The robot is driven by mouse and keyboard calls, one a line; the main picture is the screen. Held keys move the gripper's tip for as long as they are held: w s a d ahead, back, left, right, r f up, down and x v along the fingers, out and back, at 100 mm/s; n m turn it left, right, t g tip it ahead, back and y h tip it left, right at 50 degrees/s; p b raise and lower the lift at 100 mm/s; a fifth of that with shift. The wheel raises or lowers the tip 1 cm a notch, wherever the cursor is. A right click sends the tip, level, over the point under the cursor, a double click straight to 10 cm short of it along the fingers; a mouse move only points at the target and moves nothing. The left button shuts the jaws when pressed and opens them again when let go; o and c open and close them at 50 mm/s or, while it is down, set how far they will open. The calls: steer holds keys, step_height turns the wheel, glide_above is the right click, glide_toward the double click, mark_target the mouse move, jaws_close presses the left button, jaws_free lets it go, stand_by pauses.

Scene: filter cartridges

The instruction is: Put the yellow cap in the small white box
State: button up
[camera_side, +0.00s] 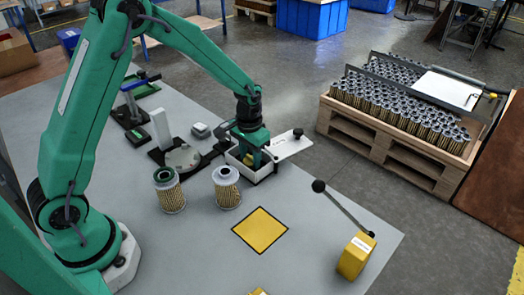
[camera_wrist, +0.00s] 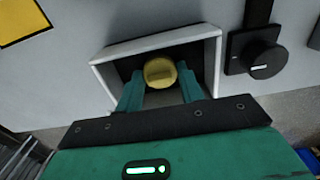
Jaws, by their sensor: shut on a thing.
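The yellow cap (camera_wrist: 160,72) is between the two green fingers of my gripper (camera_wrist: 160,82) in the wrist view, and the fingers are shut on it. The small white box (camera_wrist: 155,46) has an open top and a dark inside. The cap and fingertips appear within its walls. Whether the cap touches the box floor cannot be told. In the side view my gripper (camera_side: 254,157) reaches down into the white box (camera_side: 238,169) and largely hides the cap (camera_side: 248,160).
A white plate with a black knob (camera_side: 298,132) adjoins the box on the right. Two filter cartridges (camera_side: 169,190) (camera_side: 227,187) stand to the left. A yellow square (camera_side: 260,231) and a yellow block with a lever (camera_side: 356,256) lie nearer the front. The bench around the square is clear.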

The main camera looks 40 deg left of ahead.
mark_target(250, 156)
steer(key=o, duration=0.9)
steer(key=shift+f, duration=0.1)
steer(key=shift+o, duration=0.2)
step_height(250, 156, up, 12)
steer(key=shift+r, duration=0.2)
stand_by(0.6)
